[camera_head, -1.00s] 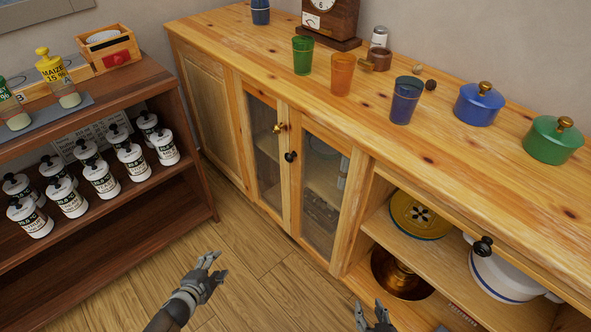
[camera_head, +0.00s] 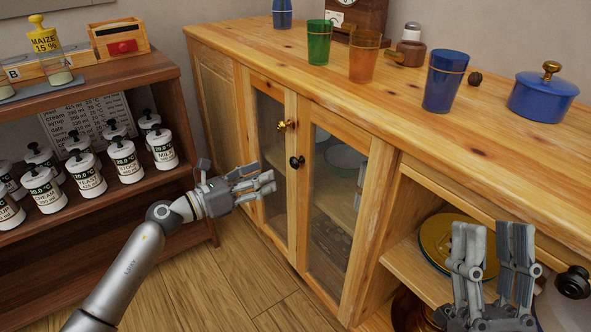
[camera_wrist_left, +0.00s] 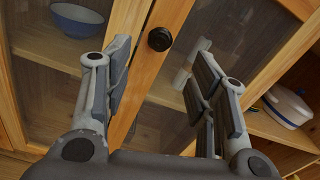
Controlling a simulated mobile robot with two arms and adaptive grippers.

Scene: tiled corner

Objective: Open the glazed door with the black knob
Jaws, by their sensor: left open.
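The glazed door (camera_head: 333,215) with the black knob (camera_head: 297,162) is the right one of a pair in the wooden cabinet. It looks shut. The black knob sits high on the door's left stile. My left gripper (camera_head: 268,181) is open in front of the doors, a little below and left of the black knob in the head view. In the left wrist view the black knob (camera_wrist_left: 159,39) shows beyond and between the spread fingers, apart from them. My right gripper (camera_head: 492,230) is open and empty in front of the open shelf at the right.
The glazed door at the left has a brass knob (camera_head: 284,125). Another black knob (camera_head: 574,282) is at the lower right. Cups and a blue pot (camera_head: 542,95) stand on the cabinet top. A shelf with several bottles (camera_head: 125,158) is at the left. Floor (camera_head: 215,285) before the doors is clear.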

